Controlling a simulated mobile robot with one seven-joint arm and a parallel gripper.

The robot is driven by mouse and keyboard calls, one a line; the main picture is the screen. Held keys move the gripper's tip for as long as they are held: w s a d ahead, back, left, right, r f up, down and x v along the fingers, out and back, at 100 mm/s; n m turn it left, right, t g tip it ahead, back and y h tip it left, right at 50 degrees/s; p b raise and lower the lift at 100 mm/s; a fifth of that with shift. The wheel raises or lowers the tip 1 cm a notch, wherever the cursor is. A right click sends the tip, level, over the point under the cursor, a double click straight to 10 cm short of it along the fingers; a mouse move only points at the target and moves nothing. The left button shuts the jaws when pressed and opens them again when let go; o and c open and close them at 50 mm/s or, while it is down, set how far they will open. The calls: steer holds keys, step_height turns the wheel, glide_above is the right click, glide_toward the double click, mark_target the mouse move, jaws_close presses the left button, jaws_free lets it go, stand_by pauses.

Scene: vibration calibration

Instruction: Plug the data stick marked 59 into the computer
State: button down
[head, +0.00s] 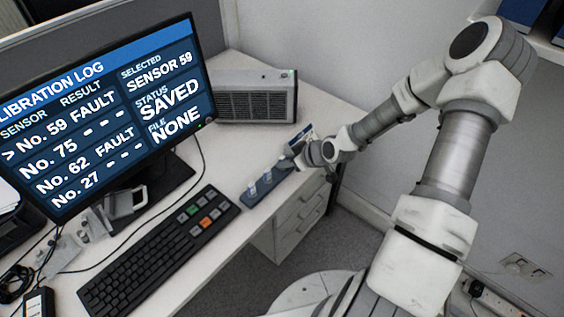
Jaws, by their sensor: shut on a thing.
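My gripper (289,158) is at the right end of a blue-grey rack (258,197) near the desk's right edge. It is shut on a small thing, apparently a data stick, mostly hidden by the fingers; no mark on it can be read. Two more pale data sticks stand upright in the rack, one at the left (252,188) and one in the middle (267,176); their marks are too small to read. The computer (256,98) seems to be the grey box with a grille and a green light behind the rack; I cannot make out its port.
A monitor (110,110) at the left shows a calibration log: sensor 59 selected, status saved, file none. A black keyboard (160,250) lies left of the rack. Cables and metal parts (60,250) clutter the desk's left. The desk between rack and grey box is clear.

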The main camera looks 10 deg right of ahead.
steer(key=shift+r+p, duration=0.7)
steer(key=shift+r, duration=0.15)
stand_by(0.9)
steer(key=shift+r+p, duration=1.4)
steer(key=shift+r, duration=0.25)
